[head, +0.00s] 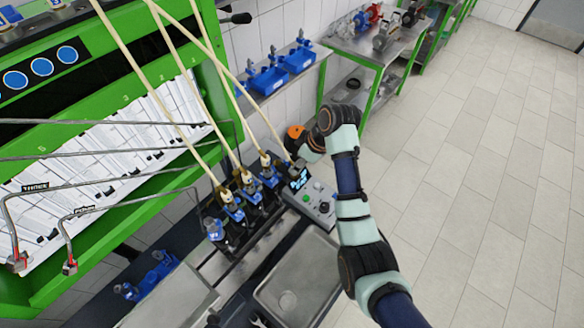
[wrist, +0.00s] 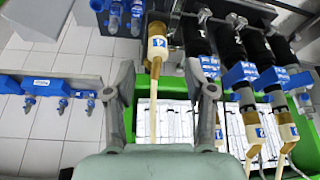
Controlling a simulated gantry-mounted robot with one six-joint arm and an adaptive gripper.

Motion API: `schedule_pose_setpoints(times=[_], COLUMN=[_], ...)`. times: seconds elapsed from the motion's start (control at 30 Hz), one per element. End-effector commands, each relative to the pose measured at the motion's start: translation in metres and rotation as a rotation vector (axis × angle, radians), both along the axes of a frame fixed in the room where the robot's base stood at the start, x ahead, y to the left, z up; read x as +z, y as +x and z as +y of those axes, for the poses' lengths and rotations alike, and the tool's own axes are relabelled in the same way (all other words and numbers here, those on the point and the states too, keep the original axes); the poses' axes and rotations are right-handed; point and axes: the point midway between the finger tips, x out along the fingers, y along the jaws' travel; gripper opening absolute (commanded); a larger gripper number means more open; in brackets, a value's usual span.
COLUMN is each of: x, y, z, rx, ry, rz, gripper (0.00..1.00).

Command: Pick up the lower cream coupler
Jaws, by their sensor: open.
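A cream coupler (wrist: 157,45) with a small blue label and a cream hose shows in the wrist view, between and slightly beyond the fingertips of my gripper (wrist: 157,70). My gripper is open, with a finger on either side of the hose; I see no contact. Two more cream couplers, one (wrist: 255,130) and another (wrist: 287,130), sit at right on blue valves. In the head view, cream couplers (head: 226,195) (head: 246,177) (head: 265,160) stand in a row on the bench; my arm's end is near the row's far right end, its fingers hardly visible. I cannot tell which coupler is the lower one.
Blue valves (head: 233,213) and black hoses crowd the row. A control box (head: 312,203) stands beside it, with a metal sink (head: 298,277) in front. A green frame with a white panel (head: 100,160) and thin grey rods is at left. A shelf (head: 285,75) holds blue parts.

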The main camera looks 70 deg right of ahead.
Motion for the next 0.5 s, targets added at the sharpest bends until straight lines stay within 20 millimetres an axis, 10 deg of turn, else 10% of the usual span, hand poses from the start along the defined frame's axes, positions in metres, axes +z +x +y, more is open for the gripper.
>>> schedule_pose_setpoints(times=[0.5], x=[-0.048], y=[0.020], z=[-0.003], rx=[-0.001], ry=[-0.003], rz=[0.000], gripper=[0.55])
